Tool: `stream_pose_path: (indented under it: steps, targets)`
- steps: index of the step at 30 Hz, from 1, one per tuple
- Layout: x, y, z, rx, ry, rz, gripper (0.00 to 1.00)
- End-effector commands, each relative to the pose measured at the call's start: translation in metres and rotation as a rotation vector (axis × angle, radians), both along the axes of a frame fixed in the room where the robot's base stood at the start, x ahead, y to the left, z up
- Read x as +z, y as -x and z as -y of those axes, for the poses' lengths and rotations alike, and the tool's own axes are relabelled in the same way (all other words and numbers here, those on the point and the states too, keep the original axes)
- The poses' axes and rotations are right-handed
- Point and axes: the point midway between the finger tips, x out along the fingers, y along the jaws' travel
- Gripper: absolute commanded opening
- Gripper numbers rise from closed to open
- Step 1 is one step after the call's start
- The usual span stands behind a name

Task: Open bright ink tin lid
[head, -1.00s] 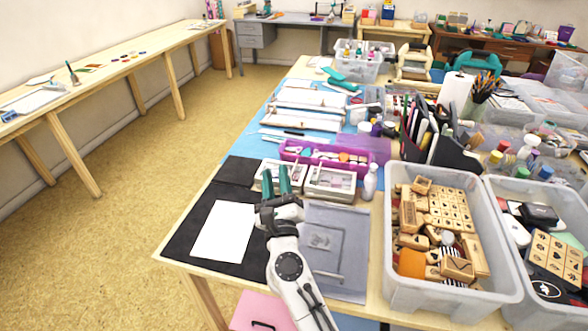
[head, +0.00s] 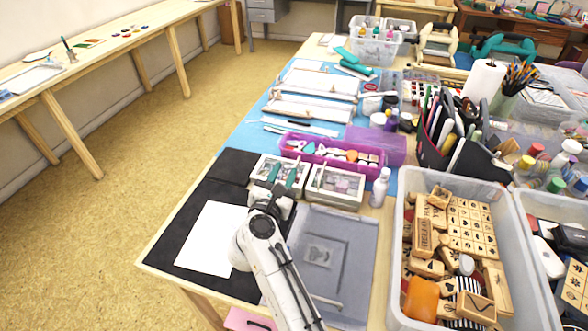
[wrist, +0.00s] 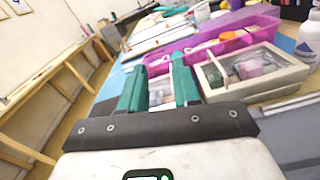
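Two pale boxes with clear window lids stand side by side behind the dark mat; I cannot tell which is the bright ink tin. The left box (head: 260,171) is partly hidden by my gripper (head: 281,175). The right box (head: 336,187) shows pinkish contents, and its lid looks shut. In the wrist view, the teal fingers of my gripper (wrist: 158,78) are apart with a gap between them. They reach over the left box (wrist: 161,90), seen through the gap, and nothing is held. The right box (wrist: 255,73) is just right of the fingers. Contact is unclear.
A purple tray (head: 330,153) lies just behind the boxes. A white bottle (head: 380,187) stands right of them. A white sheet (head: 210,238) lies on the black mat (head: 178,232), and a grey panel (head: 345,242) lies in front. A bin of wooden stamps (head: 398,275) is at right.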

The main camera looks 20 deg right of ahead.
Motion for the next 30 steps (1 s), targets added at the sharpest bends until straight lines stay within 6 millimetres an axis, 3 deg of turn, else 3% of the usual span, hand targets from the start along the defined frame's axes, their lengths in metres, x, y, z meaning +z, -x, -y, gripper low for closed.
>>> stream_pose_path:
  steps: [3,9,19,30]
  targets:
    - [-0.027,0.000,0.000,-0.001,0.003,-0.005,0.32]
    - [-0.062,-0.003,0.003,-0.002,0.001,-0.002,0.32]
    - [-0.058,-0.049,0.036,-0.001,0.000,0.000,0.32]
    - [-0.057,-0.061,0.045,0.002,0.002,0.000,0.32]
